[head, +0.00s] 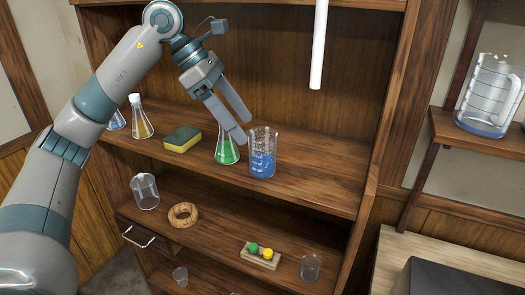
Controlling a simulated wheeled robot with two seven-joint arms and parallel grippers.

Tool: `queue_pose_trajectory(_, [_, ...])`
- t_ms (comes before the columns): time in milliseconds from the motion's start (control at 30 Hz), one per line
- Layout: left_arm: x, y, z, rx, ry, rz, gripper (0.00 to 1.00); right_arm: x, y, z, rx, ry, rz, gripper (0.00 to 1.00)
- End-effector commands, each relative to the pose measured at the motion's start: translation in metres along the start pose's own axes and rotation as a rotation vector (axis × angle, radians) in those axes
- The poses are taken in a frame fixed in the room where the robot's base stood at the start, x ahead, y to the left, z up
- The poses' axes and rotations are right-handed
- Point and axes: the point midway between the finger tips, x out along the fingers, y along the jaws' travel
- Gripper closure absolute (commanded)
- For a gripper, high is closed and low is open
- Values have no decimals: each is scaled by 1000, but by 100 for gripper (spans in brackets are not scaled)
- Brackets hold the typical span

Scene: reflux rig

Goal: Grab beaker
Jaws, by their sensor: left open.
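A glass beaker (262,160) with blue liquid stands upright on the upper shelf. A conical flask (228,152) with green liquid stands just left of it. My left gripper (243,130) is open and empty, its fingers pointing down and to the right. Its fingertips are at the upper left of the beaker in the picture and overlap the green flask's neck. I cannot tell whether a fingertip touches either one. My right gripper is not in view.
A sponge (182,139) and a yellow-liquid flask (142,122) stand farther left on the upper shelf (320,185). The shelf is clear right of the beaker. A white rod (319,45) hangs above. A large jug (490,95) stands on the right side shelf.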

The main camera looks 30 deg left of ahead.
Motion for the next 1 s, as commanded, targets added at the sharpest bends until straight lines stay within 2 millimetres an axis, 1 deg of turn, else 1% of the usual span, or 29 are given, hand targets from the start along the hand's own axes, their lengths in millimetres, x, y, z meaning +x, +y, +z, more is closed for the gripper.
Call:
queue_pose_trajectory(33, [8,-1,1,0,3,-4,30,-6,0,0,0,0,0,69])
queue_pose_trajectory(100, [18,-1,1,0,2,-3,30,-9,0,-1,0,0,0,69])
queue_pose_trajectory(200, [30,0,1,1,2,-2,30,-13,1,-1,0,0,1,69])
queue_pose_trajectory(300, [37,0,1,1,0,-1,30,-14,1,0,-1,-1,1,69])
queue_pose_trajectory(733, [40,0,1,1,0,-1,30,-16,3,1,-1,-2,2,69])
queue_pose_trajectory(867, [46,0,2,0,2,-2,30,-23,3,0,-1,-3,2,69])
queue_pose_trajectory(1000, [59,0,4,1,1,-3,30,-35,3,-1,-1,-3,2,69])
